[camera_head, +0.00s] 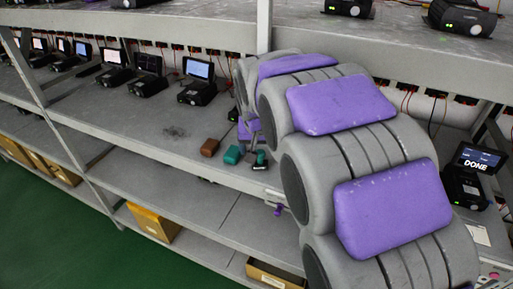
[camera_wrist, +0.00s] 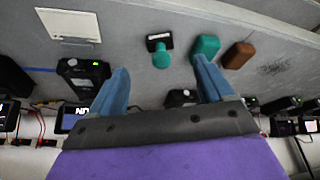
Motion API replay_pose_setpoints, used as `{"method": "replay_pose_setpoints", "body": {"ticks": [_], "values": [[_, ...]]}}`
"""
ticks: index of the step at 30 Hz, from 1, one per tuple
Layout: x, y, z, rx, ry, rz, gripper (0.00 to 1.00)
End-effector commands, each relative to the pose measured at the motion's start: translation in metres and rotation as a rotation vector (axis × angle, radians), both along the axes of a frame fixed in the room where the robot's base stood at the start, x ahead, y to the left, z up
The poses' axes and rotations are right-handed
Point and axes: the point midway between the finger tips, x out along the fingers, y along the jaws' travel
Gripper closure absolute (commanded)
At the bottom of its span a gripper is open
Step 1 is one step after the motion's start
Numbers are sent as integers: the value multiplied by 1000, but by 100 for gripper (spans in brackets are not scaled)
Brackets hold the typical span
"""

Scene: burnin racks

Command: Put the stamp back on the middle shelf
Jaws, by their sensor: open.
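The stamp (camera_head: 260,160), with a dark base and a green knob, is on the middle shelf (camera_head: 130,115) near its front edge. In the wrist view the stamp (camera_wrist: 160,50) shows ahead of my gripper (camera_wrist: 161,78), roughly between the two spread blue fingers and apart from them. My gripper is open and empty. In the head view my arm hides most of it. A teal block (camera_head: 232,155) and a brown block (camera_head: 209,147) lie to the left of the stamp; in the wrist view the teal block (camera_wrist: 206,47) is close to one fingertip.
Several black devices with screens (camera_head: 196,81) line the back of the shelf. A device reading DONE (camera_head: 465,175) stands at the right. A framed white label (camera_wrist: 69,25) is on the shelf surface. Cardboard boxes (camera_head: 153,222) sit on the lower shelf. The shelf's left front is clear.

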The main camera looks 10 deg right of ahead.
Motion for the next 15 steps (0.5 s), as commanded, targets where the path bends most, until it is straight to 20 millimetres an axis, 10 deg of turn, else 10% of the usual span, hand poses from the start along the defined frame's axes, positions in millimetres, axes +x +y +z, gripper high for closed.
{"method": "replay_pose_setpoints", "body": {"ticks": [15], "values": [[-265,-15,-50,37,392,144,20]]}}
